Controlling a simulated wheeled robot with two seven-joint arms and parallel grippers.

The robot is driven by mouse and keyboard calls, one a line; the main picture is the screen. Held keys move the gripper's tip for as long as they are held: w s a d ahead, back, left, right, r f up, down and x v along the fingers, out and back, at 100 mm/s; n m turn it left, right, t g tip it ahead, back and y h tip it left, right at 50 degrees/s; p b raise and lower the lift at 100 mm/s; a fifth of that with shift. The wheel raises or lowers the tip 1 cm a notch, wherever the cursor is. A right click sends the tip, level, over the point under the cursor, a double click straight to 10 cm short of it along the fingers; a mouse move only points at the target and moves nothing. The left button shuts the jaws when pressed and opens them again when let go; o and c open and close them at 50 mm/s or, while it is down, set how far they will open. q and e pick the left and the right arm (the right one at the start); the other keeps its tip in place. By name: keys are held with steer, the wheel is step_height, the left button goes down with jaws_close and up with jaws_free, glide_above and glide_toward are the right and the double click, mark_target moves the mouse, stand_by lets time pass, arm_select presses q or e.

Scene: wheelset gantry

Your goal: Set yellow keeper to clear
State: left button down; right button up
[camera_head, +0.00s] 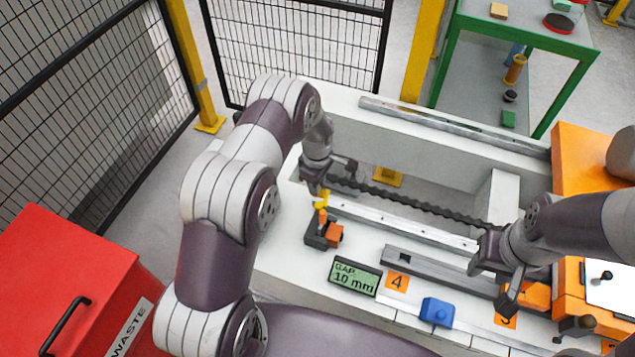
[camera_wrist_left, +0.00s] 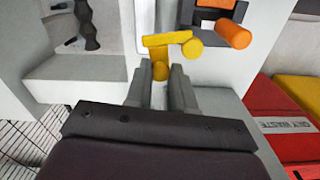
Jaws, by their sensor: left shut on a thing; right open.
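The yellow keeper (camera_head: 322,199) stands at the left end of the bench, above a dark block with an orange part. In the left wrist view the keeper (camera_wrist_left: 168,39) shows as a yellow bar with a round end and a lower knob. My left gripper (camera_head: 319,178) is shut on the keeper, and the knob sits between its fingertips (camera_wrist_left: 161,80). Part of the keeper is hidden by the fingers in the head view. My right gripper (camera_head: 492,283) is open over the right part of the bench, near the grey rail.
A display (camera_head: 354,277) reads GAP 10 mm. A dark twisted rod (camera_head: 410,200) runs across the bench between the arms. A blue block (camera_head: 437,312) sits at the front. A red waste bin (camera_head: 70,285) stands left, and a green table (camera_head: 520,40) behind.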

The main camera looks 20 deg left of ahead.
arm_select(q)
steer(key=c, duration=1)
jaws_free()
steer(key=shift+o, duration=0.2)
step_height(320, 180, up, 13)
steer(key=shift+f+p, duration=0.15)
steer(key=shift+p, duration=0.25)
